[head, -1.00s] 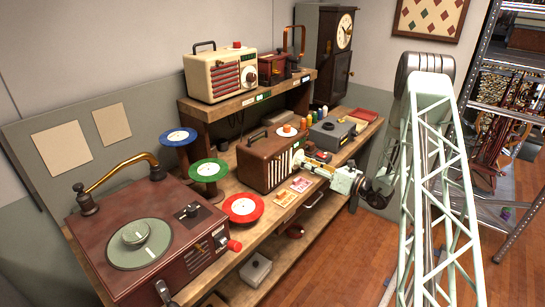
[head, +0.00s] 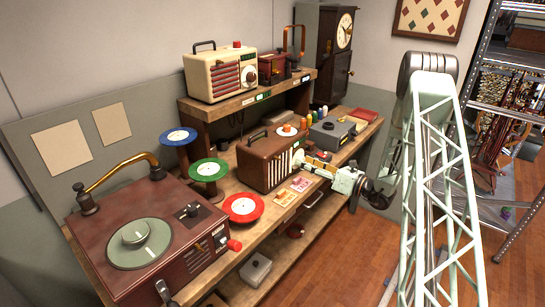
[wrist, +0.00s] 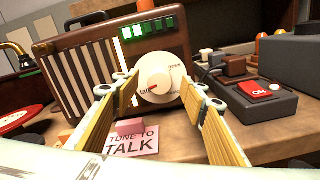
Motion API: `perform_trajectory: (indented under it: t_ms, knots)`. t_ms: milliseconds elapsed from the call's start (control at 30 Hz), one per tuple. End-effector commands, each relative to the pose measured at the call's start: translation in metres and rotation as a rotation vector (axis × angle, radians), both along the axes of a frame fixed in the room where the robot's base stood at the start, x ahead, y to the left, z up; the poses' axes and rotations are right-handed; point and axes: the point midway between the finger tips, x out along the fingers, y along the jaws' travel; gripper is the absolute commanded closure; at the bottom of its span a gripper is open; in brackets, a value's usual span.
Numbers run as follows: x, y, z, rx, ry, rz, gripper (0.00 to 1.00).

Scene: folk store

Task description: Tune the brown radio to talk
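The brown radio (head: 266,162) stands on the bench, and it fills the left and middle of the wrist view (wrist: 75,72). Its round cream dial (wrist: 158,78) has a red mark at its lower left, beside the word "talk"; "news" is at the upper right. A pink "TUNE TO TALK" card (wrist: 131,143) lies below the dial.
A grey box with a red "OK" button (wrist: 261,90) stands to the right. A cream radio (head: 220,76) sits on the shelf above. A red reel (head: 243,208) and a record player (head: 150,240) are to the left. Floor is clear in front of the bench.

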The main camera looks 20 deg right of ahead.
Motion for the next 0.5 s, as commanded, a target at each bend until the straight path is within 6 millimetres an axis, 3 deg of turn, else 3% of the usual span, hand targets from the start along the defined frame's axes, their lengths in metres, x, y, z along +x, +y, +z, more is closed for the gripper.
perform_trajectory:
  t_ms: [500]
  knots:
    - [-0.022, -0.013, 0.000, 0.000, 0.000, -0.001, 0.60]
